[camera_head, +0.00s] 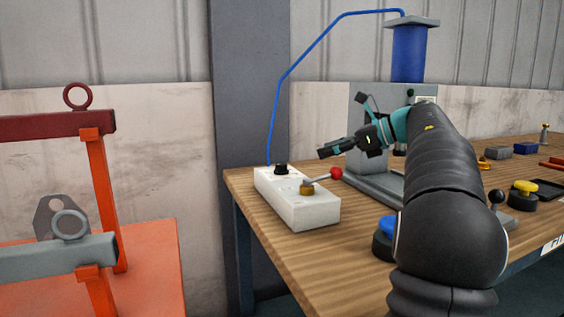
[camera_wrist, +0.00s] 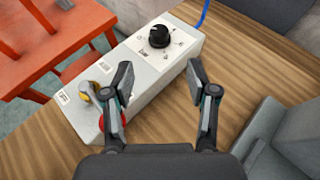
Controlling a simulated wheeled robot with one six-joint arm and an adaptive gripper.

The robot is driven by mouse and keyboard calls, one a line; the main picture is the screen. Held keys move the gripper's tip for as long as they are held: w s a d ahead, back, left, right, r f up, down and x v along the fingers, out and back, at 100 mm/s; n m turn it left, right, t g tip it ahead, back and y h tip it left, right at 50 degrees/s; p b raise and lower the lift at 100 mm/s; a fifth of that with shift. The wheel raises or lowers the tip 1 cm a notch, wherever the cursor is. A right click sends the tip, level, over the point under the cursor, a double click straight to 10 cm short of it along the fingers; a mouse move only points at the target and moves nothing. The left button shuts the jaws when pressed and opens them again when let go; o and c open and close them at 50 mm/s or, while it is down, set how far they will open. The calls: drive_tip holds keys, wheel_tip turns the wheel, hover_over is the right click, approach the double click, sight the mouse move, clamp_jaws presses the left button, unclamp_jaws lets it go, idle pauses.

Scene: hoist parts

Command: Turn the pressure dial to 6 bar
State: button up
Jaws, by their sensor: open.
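The pressure dial is a black round knob (camera_wrist: 159,36) on the far end of a white control box (camera_wrist: 160,75), with small dark marks printed around it. I cannot read its setting. In the head view the knob (camera_head: 281,169) sits on top of the white box (camera_head: 300,213) near the table's left end. My gripper (camera_head: 322,153) is in the air above and to the right of the box. In the wrist view my gripper (camera_wrist: 165,80) is open, with nothing between its fingers. The dial lies beyond the fingertips, apart from them.
A lever with a red ball (camera_head: 336,173) and brass base stands on the box's near end. A blue hose (camera_head: 282,80) rises behind the box to a blue cylinder (camera_head: 408,55). A grey press stand (camera_head: 365,165) stands right of the box. Wooden tabletop (camera_head: 330,255) is clear in front.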

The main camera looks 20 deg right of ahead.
sight(284, 164)
drive_tip(key=x, duration=1.3)
drive_tip(key=shift+s, duration=0.1)
clamp_jaws()
